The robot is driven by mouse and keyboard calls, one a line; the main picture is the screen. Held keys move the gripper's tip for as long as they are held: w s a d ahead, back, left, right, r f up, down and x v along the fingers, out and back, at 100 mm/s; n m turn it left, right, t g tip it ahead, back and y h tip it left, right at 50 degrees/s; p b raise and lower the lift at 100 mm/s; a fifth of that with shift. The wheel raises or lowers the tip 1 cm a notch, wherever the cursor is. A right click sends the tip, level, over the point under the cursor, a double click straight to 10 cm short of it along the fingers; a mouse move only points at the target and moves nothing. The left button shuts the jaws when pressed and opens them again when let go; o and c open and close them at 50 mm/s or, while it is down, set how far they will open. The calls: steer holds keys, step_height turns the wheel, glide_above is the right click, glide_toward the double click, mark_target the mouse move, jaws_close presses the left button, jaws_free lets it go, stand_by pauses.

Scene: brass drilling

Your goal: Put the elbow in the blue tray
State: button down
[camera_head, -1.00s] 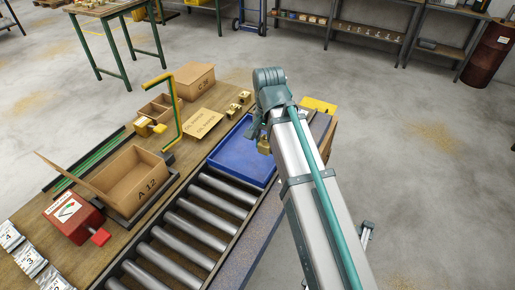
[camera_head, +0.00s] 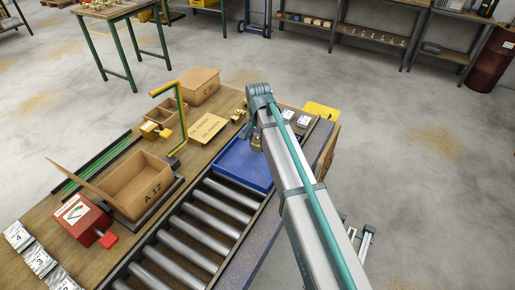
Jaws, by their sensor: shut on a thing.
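My gripper (camera_head: 254,134) is partly hidden by my arm and is shut on the brass elbow (camera_head: 256,144). The elbow shows only as a small brass piece below the gripper. It appears in front of the far right part of the blue tray (camera_head: 232,168); its height above the tray is hard to tell. The tray is shallow and its visible floor looks empty. It sits at the far end of the roller conveyor, and my arm covers its right side.
Brass pieces (camera_head: 238,116) lie behind the tray. Rollers (camera_head: 198,231) run toward the front.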

mark_target(258, 149)
steer(key=shift+w+a+f+p, duration=0.15)
steer(key=shift+w+f+p, duration=0.2)
steer(key=shift+f, duration=0.2)
steer(key=shift+f+p, duration=0.35)
steer(key=shift+f, duration=1)
steer(key=shift+f, duration=0.2)
steer(key=c, duration=0.7)
jaws_free()
steer(key=shift+o, duration=0.2)
steer(key=shift+r, duration=0.1)
step_height(258, 149, up, 12)
steer(key=b, duration=0.2)
steer(key=shift+r+b, duration=0.1)
steer(key=shift+b, duration=0.2)
